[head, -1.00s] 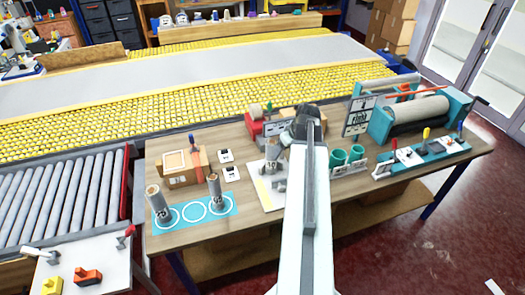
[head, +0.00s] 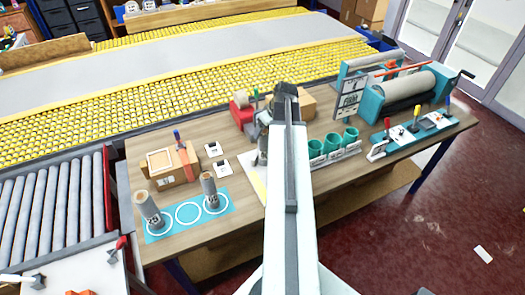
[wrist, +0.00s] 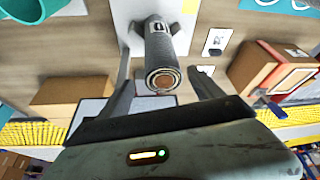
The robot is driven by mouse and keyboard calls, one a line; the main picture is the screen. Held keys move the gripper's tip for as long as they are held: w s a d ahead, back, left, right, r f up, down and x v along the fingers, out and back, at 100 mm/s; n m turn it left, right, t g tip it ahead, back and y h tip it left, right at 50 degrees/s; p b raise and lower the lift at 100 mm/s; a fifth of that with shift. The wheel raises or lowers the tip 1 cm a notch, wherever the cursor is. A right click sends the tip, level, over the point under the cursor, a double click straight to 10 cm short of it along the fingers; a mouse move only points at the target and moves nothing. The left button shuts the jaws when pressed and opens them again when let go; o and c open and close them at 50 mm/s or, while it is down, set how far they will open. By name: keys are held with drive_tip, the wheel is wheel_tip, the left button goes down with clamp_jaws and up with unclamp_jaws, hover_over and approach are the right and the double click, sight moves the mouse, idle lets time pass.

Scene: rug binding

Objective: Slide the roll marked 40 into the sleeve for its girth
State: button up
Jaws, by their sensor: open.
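In the head view my arm hides most of this spot. Three teal sleeves (head: 332,142) stand in a row right of my arm. Part of one shows in the wrist view (wrist: 28,8). Two more marked rolls stand on the blue ringed mat (head: 172,229): a left one (head: 148,208) and a right one (head: 209,188).
A cardboard box (head: 171,168) and two small white cards (head: 214,149) lie left of my arm. A red device (head: 242,114) stands behind. A teal roller machine (head: 400,95) and a tool rack (head: 415,135) occupy the right. The mat's middle ring is empty.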

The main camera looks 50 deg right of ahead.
sight(264, 147)
drive_tip(key=b+x, duration=0.5)
drive_tip(key=shift+s+a+f, duration=0.1)
drive_tip(key=shift+a+f, duration=0.1)
drive_tip(key=shift+a, duration=0.1)
drive_tip(key=shift+r, duration=0.2)
clamp_jaws()
